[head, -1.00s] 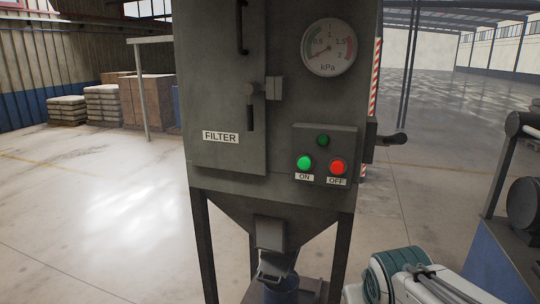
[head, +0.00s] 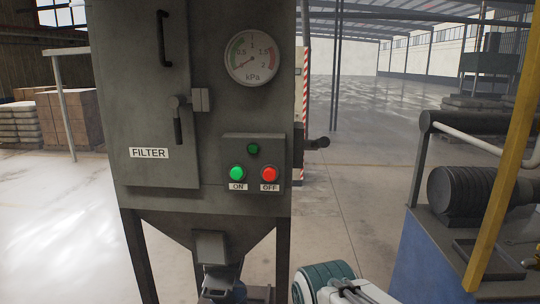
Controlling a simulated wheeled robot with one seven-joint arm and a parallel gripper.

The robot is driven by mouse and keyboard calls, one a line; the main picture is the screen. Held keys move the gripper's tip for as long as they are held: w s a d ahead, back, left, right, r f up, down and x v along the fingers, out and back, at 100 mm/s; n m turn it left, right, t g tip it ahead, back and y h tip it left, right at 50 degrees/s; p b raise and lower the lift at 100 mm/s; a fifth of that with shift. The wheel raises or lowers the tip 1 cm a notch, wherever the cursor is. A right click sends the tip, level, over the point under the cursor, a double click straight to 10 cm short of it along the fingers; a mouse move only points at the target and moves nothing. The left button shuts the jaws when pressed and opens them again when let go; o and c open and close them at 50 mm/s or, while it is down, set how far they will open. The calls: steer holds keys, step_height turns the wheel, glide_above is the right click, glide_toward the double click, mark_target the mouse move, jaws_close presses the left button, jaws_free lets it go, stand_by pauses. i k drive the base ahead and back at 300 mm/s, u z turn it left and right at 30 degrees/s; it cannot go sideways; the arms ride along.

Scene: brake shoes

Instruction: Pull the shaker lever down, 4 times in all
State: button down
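The grey filter cabinet (head: 210,190) stands ahead of me, left of centre. A dark lever with a rounded knob (head: 318,143) sticks out sideways from the cabinet's right side; it looks about level. My arm (head: 335,285) shows at the bottom, in front of and below the lever. My gripper is outside the view. Nothing of mine touches the lever in this view.
The front has a pressure gauge (head: 252,58), a green ON button (head: 237,174), a red OFF button (head: 269,174) and a door handle (head: 178,120). A blue-based machine (head: 430,250) and a yellow post (head: 500,150) stand at right. Floor between cabinet and machine is clear.

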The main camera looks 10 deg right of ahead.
mark_target(324, 142)
steer(key=u, duration=1.25)
steer(key=k, duration=0.65)
steer(key=z, duration=1.3)
steer(key=i, duration=0.5)
steer(key=z, duration=0.05)
